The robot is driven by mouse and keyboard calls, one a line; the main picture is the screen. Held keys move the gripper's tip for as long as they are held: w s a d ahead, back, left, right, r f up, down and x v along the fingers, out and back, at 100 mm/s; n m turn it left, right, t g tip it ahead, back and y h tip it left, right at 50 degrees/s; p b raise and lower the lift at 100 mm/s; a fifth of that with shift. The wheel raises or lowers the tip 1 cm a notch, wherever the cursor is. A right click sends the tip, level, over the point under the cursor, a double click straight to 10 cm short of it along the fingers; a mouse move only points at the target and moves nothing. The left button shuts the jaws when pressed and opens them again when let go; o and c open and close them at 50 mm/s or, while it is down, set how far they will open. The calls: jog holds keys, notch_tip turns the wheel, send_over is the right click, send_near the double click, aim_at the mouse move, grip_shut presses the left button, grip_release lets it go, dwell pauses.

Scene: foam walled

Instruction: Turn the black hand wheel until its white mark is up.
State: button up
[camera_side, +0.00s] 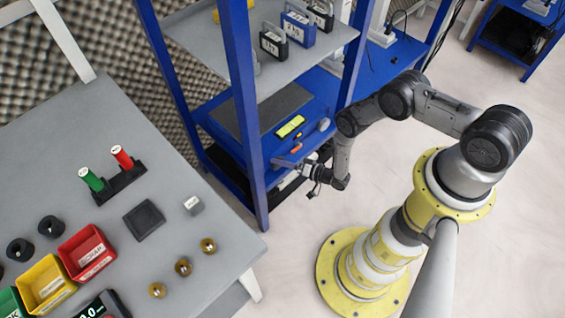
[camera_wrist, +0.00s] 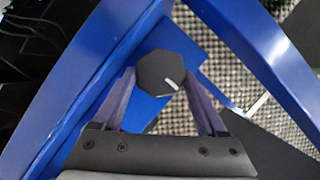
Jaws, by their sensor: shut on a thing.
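The black hand wheel (camera_wrist: 153,72) is an eight-sided knob, seen face-on in the wrist view. Its white mark (camera_wrist: 172,85) is a short line from near the middle towards the lower-right rim of the picture. My gripper (camera_wrist: 160,78) has one finger on each side of the wheel and is shut on it. In the side view my gripper (camera_side: 291,164) is at the lower part of the blue rack, beside its front post. I cannot make out the wheel there.
The blue rack (camera_side: 240,110) has posts close around my gripper. A yellow-green item (camera_side: 290,126) lies on its blue shelf. A grey table (camera_side: 150,180) with bins and small parts stands left. Open floor lies right of the rack.

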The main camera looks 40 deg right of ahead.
jog(key=o, duration=1.3)
jog(key=v, duration=1.4)
jog(key=shift+w, duration=0.15)
